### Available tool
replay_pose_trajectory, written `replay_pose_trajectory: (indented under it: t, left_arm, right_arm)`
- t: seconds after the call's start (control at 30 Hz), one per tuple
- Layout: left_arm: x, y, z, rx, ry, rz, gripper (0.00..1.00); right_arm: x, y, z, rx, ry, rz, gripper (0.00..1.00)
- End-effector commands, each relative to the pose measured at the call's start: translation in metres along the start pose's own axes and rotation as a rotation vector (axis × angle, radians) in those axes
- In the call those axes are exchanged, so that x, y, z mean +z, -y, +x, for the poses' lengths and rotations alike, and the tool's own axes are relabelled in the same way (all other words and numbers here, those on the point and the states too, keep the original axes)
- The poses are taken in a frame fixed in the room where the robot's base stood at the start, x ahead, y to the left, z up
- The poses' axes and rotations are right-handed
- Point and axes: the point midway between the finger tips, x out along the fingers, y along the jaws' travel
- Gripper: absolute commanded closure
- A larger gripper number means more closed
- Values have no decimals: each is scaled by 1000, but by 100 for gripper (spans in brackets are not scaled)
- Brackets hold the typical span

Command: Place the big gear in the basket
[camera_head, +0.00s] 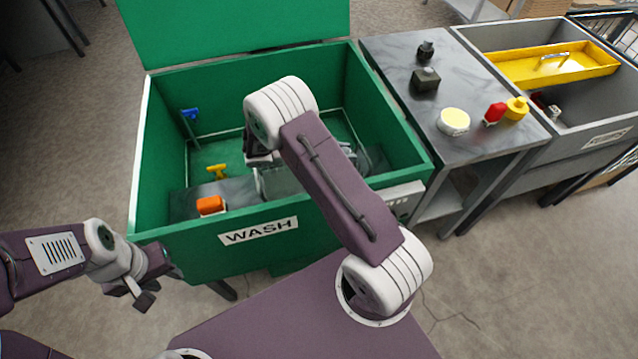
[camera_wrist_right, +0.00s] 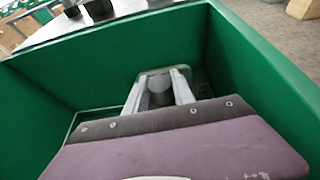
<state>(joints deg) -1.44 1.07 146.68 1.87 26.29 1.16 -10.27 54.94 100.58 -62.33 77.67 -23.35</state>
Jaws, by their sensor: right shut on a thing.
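My right arm reaches over the front wall of the green wash tub (camera_head: 136,190), and its hand is mostly hidden behind my own arm link in the head view. In the right wrist view my right gripper (camera_wrist_right: 158,76) points down into the tub. Its fingers are shut on a grey, round-looking part (camera_wrist_right: 160,92); I cannot tell for sure that this is the big gear. A grey, basket-like frame (camera_head: 272,184) shows partly beside my right arm inside the tub. My left gripper (camera_head: 146,284) is outside the tub's front left corner, away from its contents; its opening is unclear.
The tub also holds an orange block (camera_head: 210,205), a yellow tool (camera_head: 217,171) and a blue-handled tool (camera_head: 190,116).

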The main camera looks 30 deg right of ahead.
Motion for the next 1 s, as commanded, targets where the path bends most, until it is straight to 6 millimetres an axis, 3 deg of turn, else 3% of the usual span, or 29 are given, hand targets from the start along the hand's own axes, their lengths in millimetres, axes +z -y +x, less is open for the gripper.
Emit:
replay_pose_trajectory:
  t: [0.03,0.13,0.43,0.6,0.97,1.0]
  left_arm:
    - [1,0,7,0,0,0,64]
    - [1,0,11,0,0,0,64]
    - [2,0,15,0,0,0,64]
    - [2,1,23,0,0,0,64]
    - [2,1,25,0,0,0,64]
    - [3,1,25,0,0,0,64]
  right_arm:
    - [-15,1,6,-1,2,-4,100]
    - [-33,0,14,0,2,-2,100]
    - [-50,0,21,0,2,-1,100]
    - [-77,0,32,0,1,-2,100]
    - [-82,0,34,0,1,0,100]
    - [-83,0,34,0,0,-1,67]
